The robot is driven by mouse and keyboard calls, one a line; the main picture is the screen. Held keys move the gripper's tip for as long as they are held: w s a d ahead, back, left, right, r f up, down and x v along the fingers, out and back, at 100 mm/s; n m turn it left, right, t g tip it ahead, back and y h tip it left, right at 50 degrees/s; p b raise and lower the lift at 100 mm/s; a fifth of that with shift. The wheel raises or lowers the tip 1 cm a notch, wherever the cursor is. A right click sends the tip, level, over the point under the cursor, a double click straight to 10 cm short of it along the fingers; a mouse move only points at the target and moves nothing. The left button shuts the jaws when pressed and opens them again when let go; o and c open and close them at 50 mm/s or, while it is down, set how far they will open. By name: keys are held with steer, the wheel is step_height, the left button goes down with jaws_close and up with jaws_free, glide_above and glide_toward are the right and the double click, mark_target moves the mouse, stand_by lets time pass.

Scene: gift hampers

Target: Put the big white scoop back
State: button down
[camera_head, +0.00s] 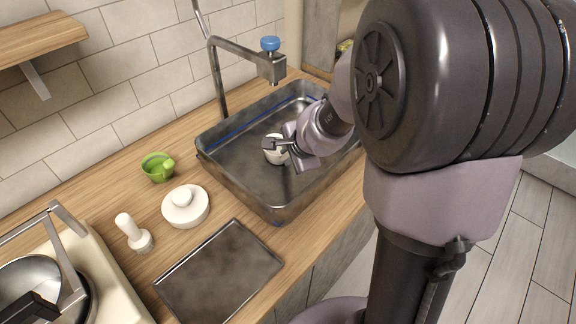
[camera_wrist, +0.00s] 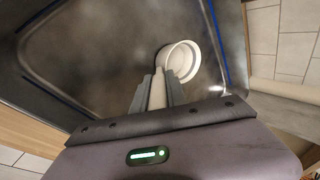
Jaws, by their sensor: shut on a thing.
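A white scoop (camera_wrist: 181,60) with a round cup shows in the wrist view, its handle running back between my fingers. My gripper (camera_wrist: 157,90) is shut on that handle. In the head view the scoop (camera_head: 275,150) is at my gripper (camera_head: 284,146), inside the outline of the dark metal sink (camera_head: 240,178), partly hidden by the fingers. I cannot tell whether it touches the sink floor.
A faucet (camera_head: 212,85) with a blue knob stands behind the sink. On the wooden counter left of it are a green bowl (camera_head: 158,168), a white round lidded thing (camera_head: 186,207), a white knob-handled thing (camera_head: 134,236) and a dark flat tray (camera_head: 220,275), which looks empty.

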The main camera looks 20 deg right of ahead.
steer(key=shift+s, duration=0.1)
steer(key=c, duration=1.3)
jaws_free()
steer(key=shift+p, duration=0.3)
steer(key=shift+f, duration=0.1)
steer(key=w+a+r+p+v, duration=0.1)
steer(key=p+v, duration=0.9)
steer(key=v, duration=0.8)
steer(key=s+a+r+n+y, duration=0.1)
steer(key=s+a+r+n, duration=0.2)
steer(key=s+a+n, duration=0.3)
steer(key=s+a+r+n+y, duration=0.2)
steer(key=s+a+r+n, duration=0.25)
steer(key=a, duration=0.25)
steer(key=s+f+n+b, duration=0.1)
steer(key=f+b, duration=0.1)
steer(key=s+f+n+g+b, duration=0.1)
steer(key=f+b, duration=0.1)
steer(key=s+f+n+h+b, duration=0.1)
steer(key=f+b, duration=0.1)
steer(key=shift+s+f, duration=0.15)
steer(key=shift+f, duration=0.2)
